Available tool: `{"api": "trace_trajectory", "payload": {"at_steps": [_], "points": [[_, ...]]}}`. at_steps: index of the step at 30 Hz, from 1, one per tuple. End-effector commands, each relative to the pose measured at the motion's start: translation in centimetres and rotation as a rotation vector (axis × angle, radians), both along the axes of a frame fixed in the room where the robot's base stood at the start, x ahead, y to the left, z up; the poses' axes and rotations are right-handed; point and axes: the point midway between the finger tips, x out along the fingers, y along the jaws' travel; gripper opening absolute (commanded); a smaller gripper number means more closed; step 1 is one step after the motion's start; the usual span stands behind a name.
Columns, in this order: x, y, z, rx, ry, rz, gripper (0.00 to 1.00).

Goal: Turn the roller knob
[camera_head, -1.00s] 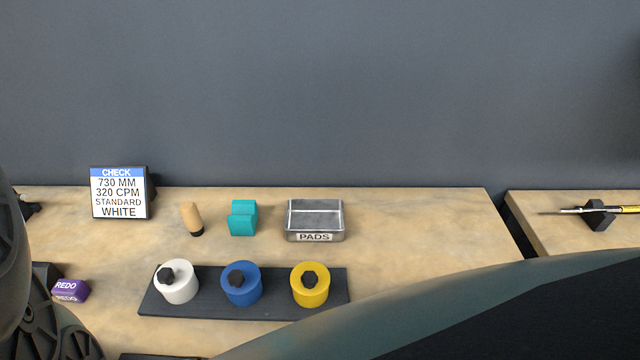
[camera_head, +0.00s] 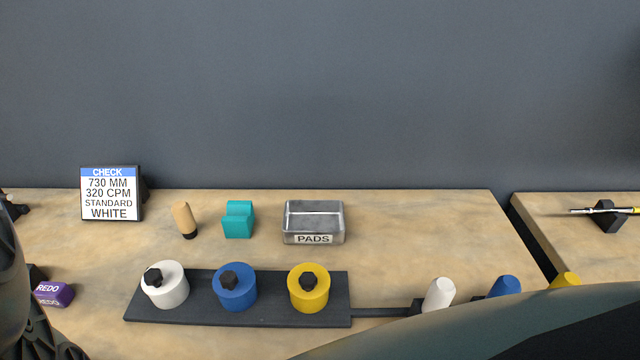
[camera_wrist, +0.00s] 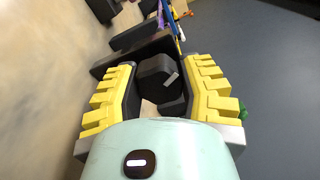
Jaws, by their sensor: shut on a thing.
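In the wrist view, the dark roller knob (camera_wrist: 153,70) with a short pale mark on its face sits between the yellow-padded fingers of my gripper (camera_wrist: 166,68). The gripper is shut on the knob. A second dark part shows just below it, and the fingers hide the knob's sides. In the head view neither the gripper nor this knob can be made out; my own arm covers the lower right and left edge.
A black tray (camera_head: 340,312) holds white (camera_head: 172,290), blue (camera_head: 239,293) and yellow (camera_head: 315,295) cylinders. Behind stand a metal PADS box (camera_head: 313,222), a teal block (camera_head: 238,220) and a CHECK sign (camera_head: 110,193). A purple REDO block (camera_head: 55,294) lies left.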

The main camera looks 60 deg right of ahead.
Motion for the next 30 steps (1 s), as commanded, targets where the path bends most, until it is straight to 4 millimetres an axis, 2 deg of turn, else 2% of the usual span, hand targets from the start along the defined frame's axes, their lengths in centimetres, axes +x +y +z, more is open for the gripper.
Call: {"api": "trace_trajectory", "payload": {"at_steps": [4,5,13,23,30], "points": [[-0.1,0.2,-0.1,-0.001,0.003,0.006,0.04],[-0.1,0.2,-0.1,-0.001,0.003,0.006,0.45],[-0.1,0.1,-0.1,0.001,0.002,0.003,0.73],[-0.2,-0.1,0.0,0.002,0.001,0.0,0.75],[-2.1,-1.4,-0.1,0.003,0.005,-0.001,0.75]]}}
